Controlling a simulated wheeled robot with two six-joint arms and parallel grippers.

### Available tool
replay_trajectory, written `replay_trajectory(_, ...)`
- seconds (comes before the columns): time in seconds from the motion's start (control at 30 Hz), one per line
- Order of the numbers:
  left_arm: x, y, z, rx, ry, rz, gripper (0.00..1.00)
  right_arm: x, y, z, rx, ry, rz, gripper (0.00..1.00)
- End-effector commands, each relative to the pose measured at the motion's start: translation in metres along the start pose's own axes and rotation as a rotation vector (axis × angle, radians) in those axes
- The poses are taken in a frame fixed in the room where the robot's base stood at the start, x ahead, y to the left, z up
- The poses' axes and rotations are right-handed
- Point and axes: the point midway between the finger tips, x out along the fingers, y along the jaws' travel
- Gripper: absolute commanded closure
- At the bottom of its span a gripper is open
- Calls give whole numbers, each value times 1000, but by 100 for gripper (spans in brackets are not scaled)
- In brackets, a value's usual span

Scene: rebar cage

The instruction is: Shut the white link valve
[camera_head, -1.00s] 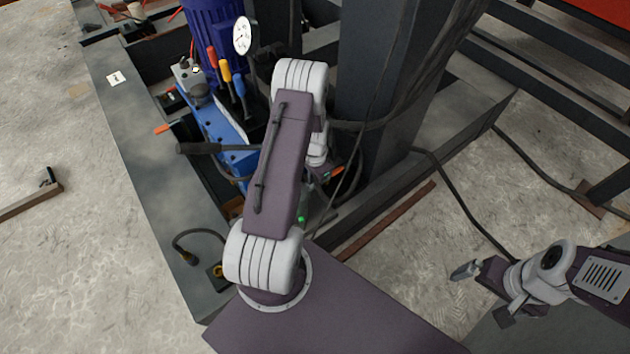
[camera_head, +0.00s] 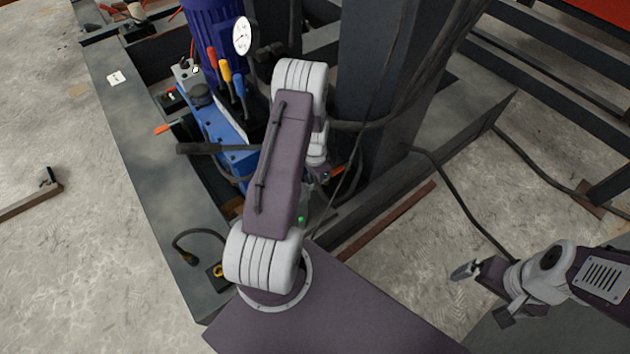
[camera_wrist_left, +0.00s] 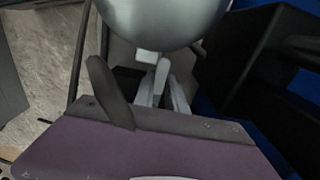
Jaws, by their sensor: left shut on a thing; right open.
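My left gripper (camera_wrist_left: 160,72) shows in the left wrist view as two pale fingers closed together below a big grey rounded body (camera_wrist_left: 165,15). A small white piece (camera_wrist_left: 147,57), apparently part of the white link valve, sits at the fingertips, and the fingers are shut on it. The rest of the valve is hidden. In the head view my left arm's links cover most of this gripper and the valve. My right gripper (camera_head: 467,271) is open and empty at the lower right, apart from the machine.
A blue hydraulic unit with a blue motor (camera_head: 215,30), a pressure gauge (camera_head: 242,37) and red, orange and blue levers (camera_head: 225,72) stands left of my left arm. A dark steel column (camera_head: 375,90) rises to its right. Loose cables (camera_head: 450,185) cross the concrete floor.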

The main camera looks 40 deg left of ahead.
Motion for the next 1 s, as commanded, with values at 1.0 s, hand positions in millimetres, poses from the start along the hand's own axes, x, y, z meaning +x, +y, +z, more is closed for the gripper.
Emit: replay_trajectory(1.0, -1, -35, -14, 798, -1, 1, 100, -36, -1, -4, 0, 0, 0, 0)
